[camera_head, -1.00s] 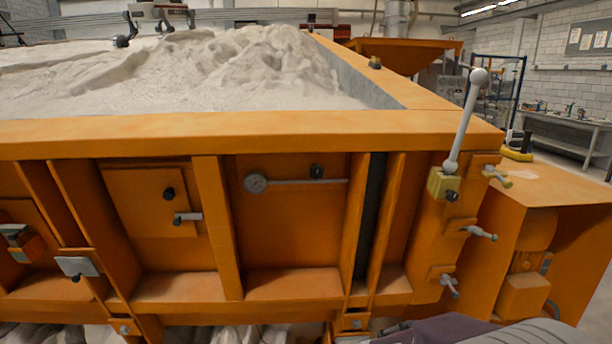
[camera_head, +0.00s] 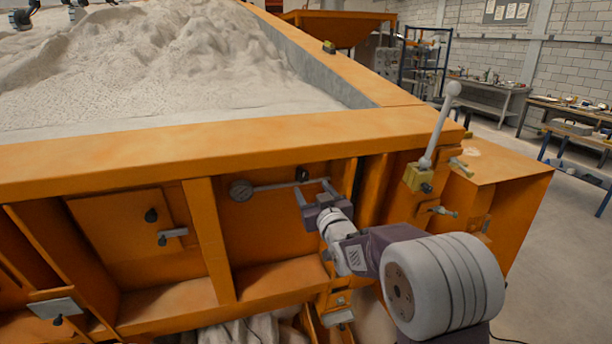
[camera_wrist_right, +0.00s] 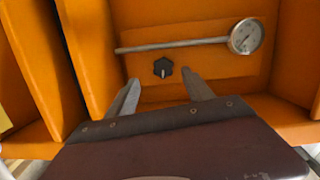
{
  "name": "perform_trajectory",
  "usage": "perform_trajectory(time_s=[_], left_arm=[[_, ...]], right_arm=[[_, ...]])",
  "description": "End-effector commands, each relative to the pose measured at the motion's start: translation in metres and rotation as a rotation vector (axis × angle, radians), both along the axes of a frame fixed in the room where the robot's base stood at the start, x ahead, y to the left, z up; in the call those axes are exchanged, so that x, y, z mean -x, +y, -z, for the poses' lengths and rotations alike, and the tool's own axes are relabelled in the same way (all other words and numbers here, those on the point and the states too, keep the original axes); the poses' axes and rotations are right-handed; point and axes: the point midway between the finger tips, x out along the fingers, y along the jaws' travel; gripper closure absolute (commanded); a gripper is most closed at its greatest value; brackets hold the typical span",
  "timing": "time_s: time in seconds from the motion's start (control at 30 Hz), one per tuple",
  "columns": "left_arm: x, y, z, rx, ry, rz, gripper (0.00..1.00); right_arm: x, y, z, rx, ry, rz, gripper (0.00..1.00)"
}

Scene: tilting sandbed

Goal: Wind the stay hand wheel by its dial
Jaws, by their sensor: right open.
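A small black hand wheel (camera_head: 302,174) sits near the rod, to the dial's right. In the right wrist view, the black wheel (camera_wrist_right: 163,68) looks lobed with a light mark, and the dial (camera_wrist_right: 245,36) is at upper right. My right gripper (camera_head: 314,188) is open in front of the panel, just below the wheel. In the wrist view its fingertips (camera_wrist_right: 160,77) lie either side of the wheel, with no visible contact. My left gripper is out of view.
A lever with a white ball (camera_head: 440,120) rises from a yellow block right of my arm, above several small clamp handles. Orange ribs (camera_head: 210,238) flank the panel. The sandbed rim (camera_head: 200,143) overhangs above.

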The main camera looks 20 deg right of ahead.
Motion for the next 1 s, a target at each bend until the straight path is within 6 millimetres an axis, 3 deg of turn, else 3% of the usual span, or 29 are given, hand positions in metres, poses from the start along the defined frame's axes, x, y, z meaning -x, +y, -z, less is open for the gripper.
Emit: perform_trajectory(time_s=[0.1,0.3,0.67,0.9,1.0], left_arm=[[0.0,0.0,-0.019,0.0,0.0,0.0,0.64],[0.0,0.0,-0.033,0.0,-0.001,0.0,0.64],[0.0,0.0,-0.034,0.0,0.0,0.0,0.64],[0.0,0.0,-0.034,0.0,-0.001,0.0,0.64],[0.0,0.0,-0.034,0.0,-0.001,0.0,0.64]], right_arm=[[-0.027,0.001,-0.005,-0.001,0.003,-0.001,0.4],[-0.06,0.001,-0.004,-0.001,0.002,0.0,0.4],[-0.069,0.001,0.0,-0.001,0.001,0.0,0.4],[-0.069,0.001,0.0,0.0,0.001,-0.001,1.0],[-0.069,0.001,0.0,0.001,0.002,0.0,1.0]])
